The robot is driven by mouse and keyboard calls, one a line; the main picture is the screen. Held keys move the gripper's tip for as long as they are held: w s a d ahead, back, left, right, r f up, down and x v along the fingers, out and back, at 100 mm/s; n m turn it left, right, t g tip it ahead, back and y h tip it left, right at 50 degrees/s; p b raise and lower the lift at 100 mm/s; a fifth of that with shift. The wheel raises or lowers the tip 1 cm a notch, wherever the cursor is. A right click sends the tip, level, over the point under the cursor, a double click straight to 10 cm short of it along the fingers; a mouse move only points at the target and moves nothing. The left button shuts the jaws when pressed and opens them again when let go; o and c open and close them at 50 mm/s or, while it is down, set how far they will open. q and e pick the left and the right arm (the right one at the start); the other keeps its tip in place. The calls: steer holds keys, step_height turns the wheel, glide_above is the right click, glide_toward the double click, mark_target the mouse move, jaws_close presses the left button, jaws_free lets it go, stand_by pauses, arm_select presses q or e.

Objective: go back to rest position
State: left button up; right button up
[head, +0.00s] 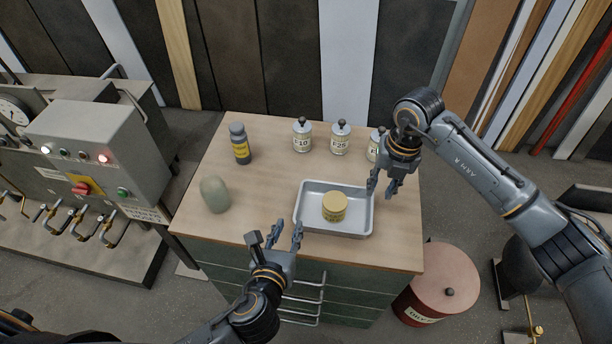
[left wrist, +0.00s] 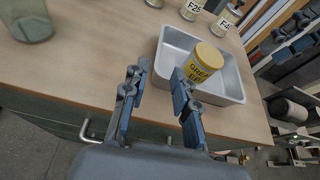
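My left gripper (head: 275,235) is open and empty at the front edge of the wooden cabinet top (head: 265,185), left of the tray's front corner. In the left wrist view its two fingers (left wrist: 157,85) stand apart with nothing between them. My right gripper (head: 382,190) points down near the right rim of the grey metal tray (head: 309,190); its fingers are apart and nothing shows between them. A yellow tin (head: 334,207) stands upright in the tray, apart from both grippers. In the left wrist view the tin (left wrist: 204,62) appears beyond the right finger.
A dark bottle (head: 240,145), a grey-green rounded object (head: 214,195) and white canisters (head: 302,135) stand on the top. One canister is partly hidden by my right arm. A control box (head: 95,150) is at left; a red drum (head: 440,280) stands on the floor at right.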

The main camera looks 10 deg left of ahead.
steer(key=shift+d+r, duration=0.1)
steer(key=shift+r, duration=0.65)
